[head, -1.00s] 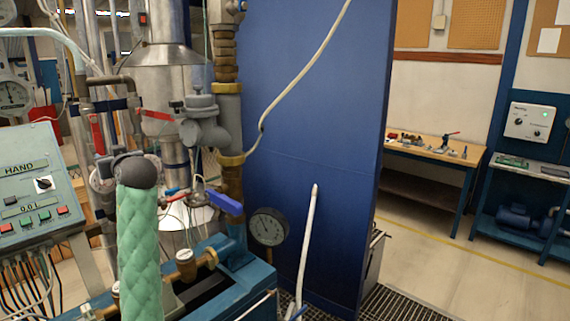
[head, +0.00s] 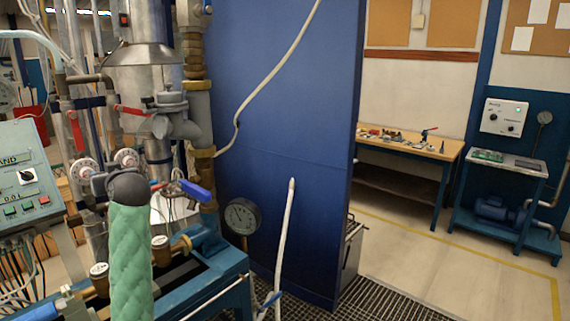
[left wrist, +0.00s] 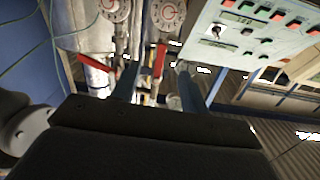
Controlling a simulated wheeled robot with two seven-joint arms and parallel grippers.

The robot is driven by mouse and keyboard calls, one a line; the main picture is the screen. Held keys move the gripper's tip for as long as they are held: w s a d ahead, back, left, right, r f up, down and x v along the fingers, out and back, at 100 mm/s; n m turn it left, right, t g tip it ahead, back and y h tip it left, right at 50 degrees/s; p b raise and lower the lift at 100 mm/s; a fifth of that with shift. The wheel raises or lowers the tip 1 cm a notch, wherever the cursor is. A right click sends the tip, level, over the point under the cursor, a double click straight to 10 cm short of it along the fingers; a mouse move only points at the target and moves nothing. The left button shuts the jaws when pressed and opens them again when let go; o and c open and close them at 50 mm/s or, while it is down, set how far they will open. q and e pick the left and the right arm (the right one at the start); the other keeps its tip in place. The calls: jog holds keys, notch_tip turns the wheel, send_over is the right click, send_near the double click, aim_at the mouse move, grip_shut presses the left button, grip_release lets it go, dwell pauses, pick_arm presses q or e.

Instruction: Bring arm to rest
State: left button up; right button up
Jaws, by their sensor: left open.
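My left arm, in a green quilted sleeve (head: 129,255), rises at the lower left of the head view and ends in a dark grey rounded joint (head: 129,187). Its gripper cannot be made out there. Beyond the fingers are red-handled valves (left wrist: 160,58), round dials (left wrist: 167,12) and the control panel (left wrist: 254,32). I cannot tell how far the fingers are from them. My right gripper is in neither view.
The pipe rig with a blue-handled valve (head: 196,190) and a pressure gauge (head: 242,216) stands close around my left arm. A tall blue partition (head: 290,120) stands beyond it. A workbench (head: 410,146) is at the back right, with open floor (head: 440,255) before it.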

pick_arm(q)
jog(key=s+d+f+m+g+h, duration=0.15)
jog(key=s+d+f, duration=0.3)
jog(key=f, duration=0.65)
jog(key=s+d+f+m+h, duration=0.35)
jog(key=s+f, duration=0.25)
jog(key=f, duration=0.5)
jog(key=s+d+f+m+g+h, duration=0.15)
jog(key=s+d+f, duration=0.35)
jog(key=f, duration=0.6)
jog(key=s+d+f+m+g+h, duration=0.15)
jog(key=s+d+f, duration=0.4)
jog(key=s, duration=0.55)
jog(key=s+d+f+m+g+h, duration=0.1)
jog(key=s+d+f+g+h, duration=0.2)
jog(key=s+f, duration=0.5)
jog(key=s+d+f+m+g+h, duration=0.1)
jog(key=s+d+f+m+h, duration=0.15)
jog(key=s+d, duration=0.7)
notch_tip(320, 180, down, 24)
jog(key=a, duration=0.2)
jog(key=s+f, duration=0.4)
jog(key=f, duration=0.7)
jog(key=s+f+g, duration=0.1)
jog(key=s+f, duration=0.4)
jog(key=f, duration=0.7)
jog(key=shift+d, duration=0.15)
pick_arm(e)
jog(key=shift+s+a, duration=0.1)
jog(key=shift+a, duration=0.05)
